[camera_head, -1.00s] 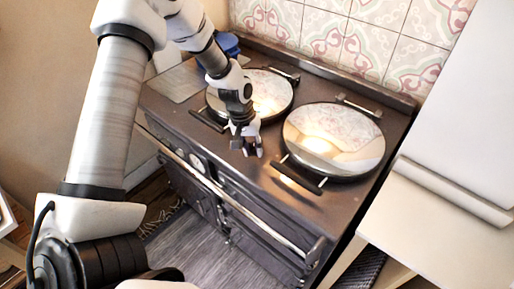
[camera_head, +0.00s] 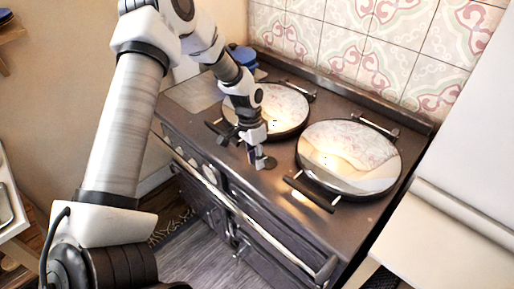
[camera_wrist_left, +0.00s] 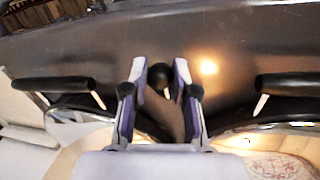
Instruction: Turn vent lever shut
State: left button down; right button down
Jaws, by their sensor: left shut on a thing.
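My left gripper (camera_head: 257,162) is low over the front of the dark range top, between the two lids. In the left wrist view its fingers (camera_wrist_left: 162,92) stand on either side of the vent lever (camera_wrist_left: 168,118), shut on it. The lever shows as a brownish bar with a dark round end. In the head view a small dark round part (camera_head: 269,163) shows beside the fingertips; the rest of the lever is hidden by the gripper. My right gripper is not in view.
Two shiny round lids, the left one (camera_head: 278,112) and the right one (camera_head: 350,160), are closed, with bar handles at their front edges near the gripper. A front rail (camera_head: 250,215) runs along the range. A blue pot (camera_head: 243,58) stands at the back left.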

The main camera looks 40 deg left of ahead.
pick_arm(q)
jog(key=shift+f, duration=0.1)
dwell(0.3)
jog(key=c, duration=1)
grip_release()
jog(key=shift+o, duration=0.5)
jog(key=shift+w, duration=0.15)
notch_tip(320, 180, up, 12)
jog(key=a, duration=0.2)
jog(key=shift+w+a+f, duration=0.15)
jog(key=shift+w, duration=0.2)
